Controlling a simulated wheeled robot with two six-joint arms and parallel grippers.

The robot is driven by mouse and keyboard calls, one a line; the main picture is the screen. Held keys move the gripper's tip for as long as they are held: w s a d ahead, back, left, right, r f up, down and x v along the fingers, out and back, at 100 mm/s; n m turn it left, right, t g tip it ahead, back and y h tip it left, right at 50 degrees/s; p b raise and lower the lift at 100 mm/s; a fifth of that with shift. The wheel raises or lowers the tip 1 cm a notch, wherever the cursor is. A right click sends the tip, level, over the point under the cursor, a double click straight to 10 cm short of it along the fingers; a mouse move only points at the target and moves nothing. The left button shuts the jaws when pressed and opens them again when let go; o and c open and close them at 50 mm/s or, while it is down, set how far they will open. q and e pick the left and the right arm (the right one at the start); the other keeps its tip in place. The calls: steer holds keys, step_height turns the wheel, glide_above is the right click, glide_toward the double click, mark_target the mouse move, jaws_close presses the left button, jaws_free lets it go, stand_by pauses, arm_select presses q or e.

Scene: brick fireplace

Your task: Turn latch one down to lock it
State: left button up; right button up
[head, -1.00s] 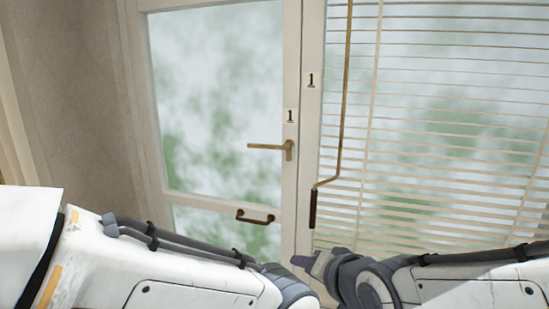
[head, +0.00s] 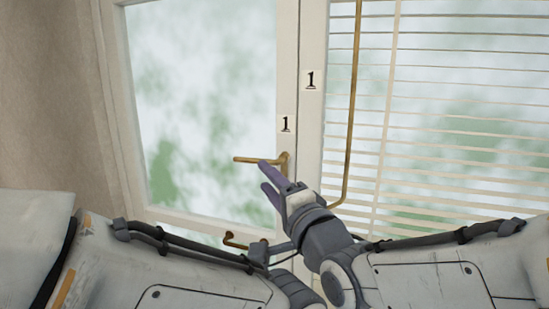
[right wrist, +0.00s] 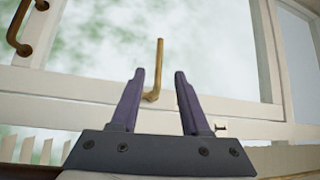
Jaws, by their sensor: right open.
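Latch one is a brass lever (head: 256,160) on the white frame of the left pane, under a "1" label (head: 285,124). Its lever lies about level and points left in the head view. My right gripper (head: 264,174) has its purple fingers just below the lever, close to it; contact cannot be told. In the right wrist view the brass lever (right wrist: 158,70) shows beyond and between the open, empty fingers (right wrist: 158,73). My left arm crosses the bottom left of the head view; its gripper is not seen.
A brown pull handle (right wrist: 20,27) sits on the frame below the latch, partly hidden by my arm in the head view. A second "1" label (head: 310,80) is on the neighbouring frame.

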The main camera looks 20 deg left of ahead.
mark_target(252, 162)
steer(key=p+x, duration=0.3)
steer(key=x, duration=0.5)
steer(key=shift+w+a+p, duration=0.2)
steer(key=shift+w+p, duration=0.05)
steer(key=shift+p, duration=0.05)
steer(key=shift+w+a, duration=0.3)
steer(key=shift+a, duration=0.05)
jaws_close()
stand_by(0.7)
